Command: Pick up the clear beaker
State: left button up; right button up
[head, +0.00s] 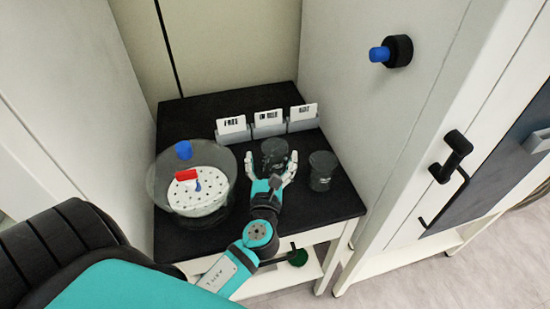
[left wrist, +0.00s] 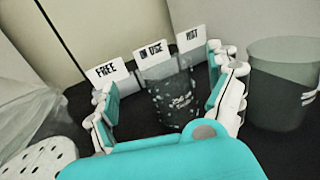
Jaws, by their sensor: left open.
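A clear beaker (head: 274,155) stands upright on the black table top, in front of the label cards. My left gripper (head: 275,170) is open, with its fingers on either side of this beaker. In the left wrist view the beaker (left wrist: 172,98) shows between the two open fingers (left wrist: 168,100), with a gap on each side. A second clear beaker (head: 321,170) stands to the right of my gripper; it also shows at the right in the left wrist view (left wrist: 280,85). My right gripper is not in view.
A clear round vessel (head: 160,185) with a white perforated plate (head: 205,200) stands at the left on the black table (head: 325,211). Label cards in grey holders (head: 268,130) stand behind the beakers. A white cabinet wall (head: 375,110) rises at the right.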

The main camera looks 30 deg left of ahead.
aim_at(276, 140)
pick_arm(q)
jog(key=shift+w+a, duration=0.15)
jog(key=shift+w, duration=0.3)
jog(key=x, duration=0.3)
jog(key=shift+w+f+p, duration=0.2)
jog(key=shift+w+p, duration=0.1)
jog(key=shift+w, duration=0.1)
jog(key=shift+w+a+f, duration=0.1)
jog(key=shift+w+a, duration=0.05)
jog(key=shift+w, duration=0.15)
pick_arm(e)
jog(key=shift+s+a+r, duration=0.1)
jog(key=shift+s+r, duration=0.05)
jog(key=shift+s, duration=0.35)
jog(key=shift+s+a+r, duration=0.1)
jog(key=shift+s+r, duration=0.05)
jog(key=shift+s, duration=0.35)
pick_arm(q)
jog(key=shift+c, duration=1.3)
jog(key=c, duration=1.4)
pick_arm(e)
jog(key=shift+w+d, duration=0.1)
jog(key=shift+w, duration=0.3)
